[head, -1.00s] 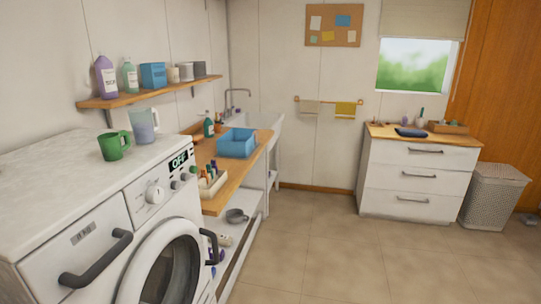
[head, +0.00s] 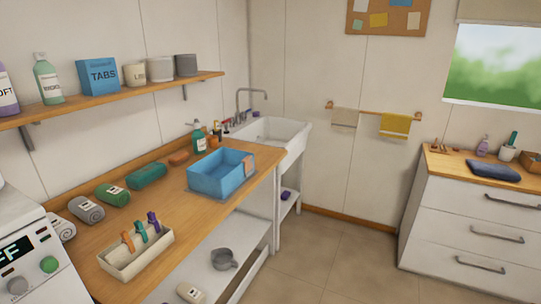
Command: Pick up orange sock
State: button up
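I cannot pick out an orange sock with certainty. A small orange-brown item (head: 178,158) lies on the wooden counter behind the blue bin; it is too small to tell what it is. A pinkish-orange patch (head: 248,164) shows at the right end of the blue bin (head: 216,184), and I cannot tell if it is cloth. The inside of the bin is only partly visible. My gripper is not in view.
The wooden counter (head: 190,218) holds a grey roll (head: 86,208), a green roll (head: 113,194), a teal bundle (head: 147,175) and a white tray (head: 134,258) with pegs. A sink (head: 268,131) stands beyond. Drawers (head: 470,225) stand right. Floor between is clear.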

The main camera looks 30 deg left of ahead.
aim_at(248, 161)
jog(key=i, duration=1.85)
jog(key=i+u, duration=0.45)
jog(key=i+l+u, duration=0.35)
jog(key=i+u, duration=0.15)
jog(key=i, duration=0.15)
